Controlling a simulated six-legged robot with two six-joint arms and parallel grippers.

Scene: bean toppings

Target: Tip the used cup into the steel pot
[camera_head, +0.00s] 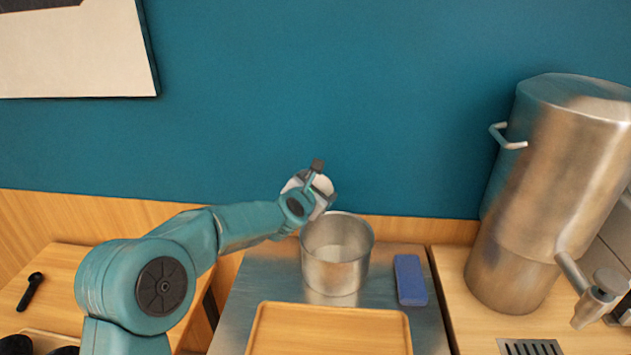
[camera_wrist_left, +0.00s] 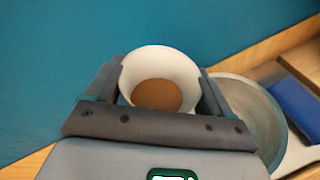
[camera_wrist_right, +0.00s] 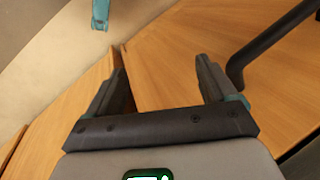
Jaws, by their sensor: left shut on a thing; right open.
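The used cup (camera_wrist_left: 158,60) is white with brown contents at its bottom. In the left wrist view it sits between the fingers of my left gripper (camera_wrist_left: 160,95), which is shut on it. In the head view the cup (camera_head: 296,184) is mostly hidden by my left gripper (camera_head: 318,188), which is raised just left of and above the steel pot's rim. The steel pot (camera_head: 335,265) stands upright on the metal counter, and its inside looks empty. It also shows in the left wrist view (camera_wrist_left: 240,105), right of the cup. My right gripper (camera_wrist_right: 160,90) is open and empty over wood.
A blue sponge-like block (camera_head: 410,280) lies right of the pot. A wooden tray (camera_head: 330,312) is in front of it. A tall steel urn with a tap (camera_head: 545,200) stands at the right. A black spoon (camera_head: 31,290) lies on the left table.

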